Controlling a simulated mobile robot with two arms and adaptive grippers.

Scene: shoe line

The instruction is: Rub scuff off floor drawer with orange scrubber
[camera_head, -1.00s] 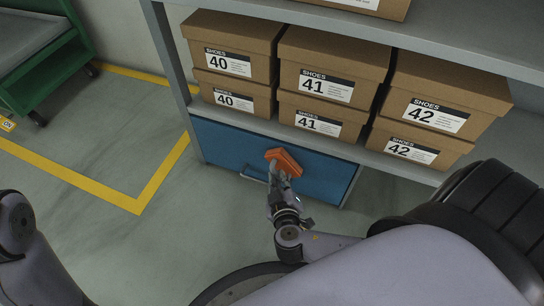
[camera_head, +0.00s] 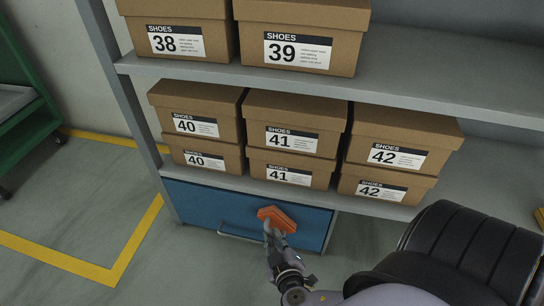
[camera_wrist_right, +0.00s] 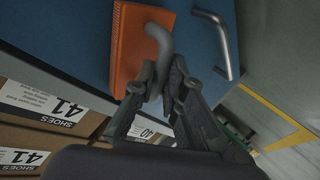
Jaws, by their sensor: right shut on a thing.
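The blue floor drawer (camera_head: 196,206) sits under the bottom shelf, closed, with a grey bar handle (camera_head: 240,236) low on its front. My right gripper (camera_head: 270,226) is in front of the drawer, shut on the orange scrubber (camera_head: 279,216). In the right wrist view the gripper (camera_wrist_right: 156,75) grips the scrubber's grey curved handle, and the orange block (camera_wrist_right: 128,48) lies close against the blue front (camera_wrist_right: 195,55). I cannot tell whether it touches. No scuff is visible; the scrubber and gripper hide part of the front. My left gripper is not in view.
Shoe boxes (camera_head: 293,142) stand stacked on the shelf (camera_head: 225,182) right above the drawer, with more boxes higher up. A grey post (camera_head: 143,140) is at the left. A green cart (camera_head: 30,130) stands far left. The floor left of the drawer is clear, with yellow tape (camera_head: 137,242).

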